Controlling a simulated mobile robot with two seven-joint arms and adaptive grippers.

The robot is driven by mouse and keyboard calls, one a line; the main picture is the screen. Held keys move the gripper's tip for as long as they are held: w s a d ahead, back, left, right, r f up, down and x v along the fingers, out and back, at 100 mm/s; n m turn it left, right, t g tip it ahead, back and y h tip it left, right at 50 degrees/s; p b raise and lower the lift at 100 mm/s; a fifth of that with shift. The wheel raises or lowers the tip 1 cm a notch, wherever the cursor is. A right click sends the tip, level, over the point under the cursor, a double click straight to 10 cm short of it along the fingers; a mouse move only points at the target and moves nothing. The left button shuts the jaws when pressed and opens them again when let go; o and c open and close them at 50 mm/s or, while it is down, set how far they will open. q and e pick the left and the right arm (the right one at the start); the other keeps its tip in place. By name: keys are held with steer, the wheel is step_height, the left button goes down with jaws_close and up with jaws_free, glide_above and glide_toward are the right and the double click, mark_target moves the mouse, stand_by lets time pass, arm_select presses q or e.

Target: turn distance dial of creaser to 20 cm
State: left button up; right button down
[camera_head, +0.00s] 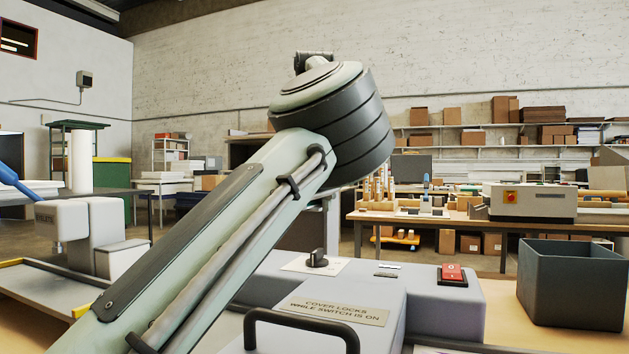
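A grey machine (447,312) stands in front, with a black dial knob (317,259) on a pale plate (298,266). The dial's markings are too small to read. I cannot tell whether this machine is the creaser or this knob its distance dial. A red rocker switch (452,273) and a label reading "COVER LOCKS WHILE SWITCH IS ON" (335,311) are also on it. A large pale green arm with a dark ribbed round end crosses the view from lower left and hides part of the machine. I cannot make out my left gripper's fingers. My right gripper is not in view.
A black handle (300,319) rises at the machine's front. An open dark grey bin (572,290) stands on the right. A white press-like device (88,228) stands at left. Behind are a workbench (480,225) and shelves with cardboard boxes (555,115).

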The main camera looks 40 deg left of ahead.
arm_select(q)
step_height(320, 180, up, 3)
steer(key=shift+r, duration=0.1)
stand_by(0.3)
stand_by(0.4)
